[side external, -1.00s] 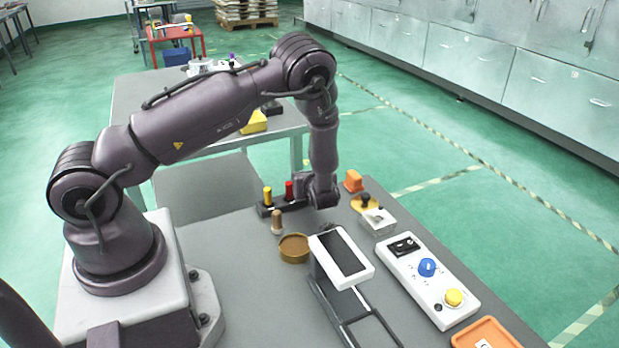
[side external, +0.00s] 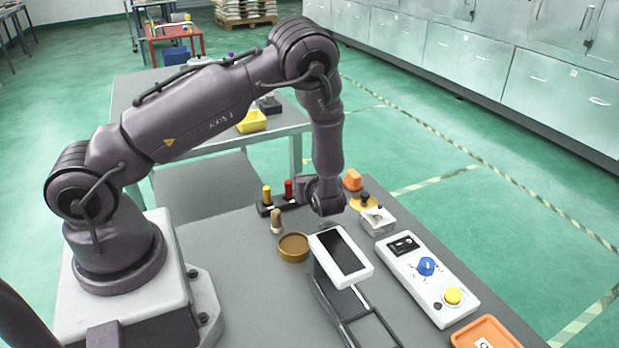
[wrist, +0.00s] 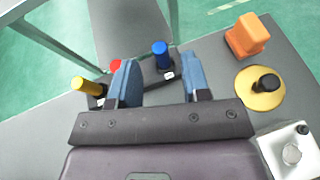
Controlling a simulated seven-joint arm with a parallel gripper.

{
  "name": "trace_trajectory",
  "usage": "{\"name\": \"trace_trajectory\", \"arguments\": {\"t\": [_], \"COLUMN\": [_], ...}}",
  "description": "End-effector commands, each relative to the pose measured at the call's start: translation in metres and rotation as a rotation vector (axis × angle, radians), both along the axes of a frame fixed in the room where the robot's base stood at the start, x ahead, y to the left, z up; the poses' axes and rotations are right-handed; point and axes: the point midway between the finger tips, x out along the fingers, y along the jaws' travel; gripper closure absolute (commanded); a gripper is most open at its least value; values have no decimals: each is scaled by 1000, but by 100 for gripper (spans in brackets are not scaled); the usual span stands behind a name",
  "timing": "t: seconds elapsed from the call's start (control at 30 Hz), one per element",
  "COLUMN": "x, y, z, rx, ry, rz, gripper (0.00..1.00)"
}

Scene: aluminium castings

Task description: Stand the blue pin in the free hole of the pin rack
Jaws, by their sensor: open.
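The blue pin (wrist: 161,55) stands upright at the right end of the dark pin rack (wrist: 138,88) in the wrist view. The rack also holds the yellow pin (wrist: 86,85) and the red pin (wrist: 116,66), the latter partly behind a finger. My gripper (wrist: 159,80) is open, its two blue-grey fingers apart, with the blue pin visible in the gap beyond them and not gripped. In the side external view the rack (side external: 264,211) shows with its yellow pin (side external: 267,195) and red pin (side external: 289,190). There my gripper (side external: 326,197) hides the blue pin.
An orange block (wrist: 246,36), a yellow disc with a black knob (wrist: 258,96) and a clear-and-white box (wrist: 290,150) lie to the right. A brown-tipped peg (side external: 276,221), a round brown dish (side external: 293,247) and a tilted screen (side external: 341,255) stand nearer the side camera.

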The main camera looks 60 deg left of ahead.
Motion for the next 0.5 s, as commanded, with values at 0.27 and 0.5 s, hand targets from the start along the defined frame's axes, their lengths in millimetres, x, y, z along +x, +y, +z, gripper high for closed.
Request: {"name": "trace_trajectory", "arguments": {"t": [0.27,0.5], "x": [-13,-18], "y": [-49,-63], "z": [21,35], "rx": [0,-16], "ry": [-2,-25], "rz": [-1,29], "gripper": [57,57]}}
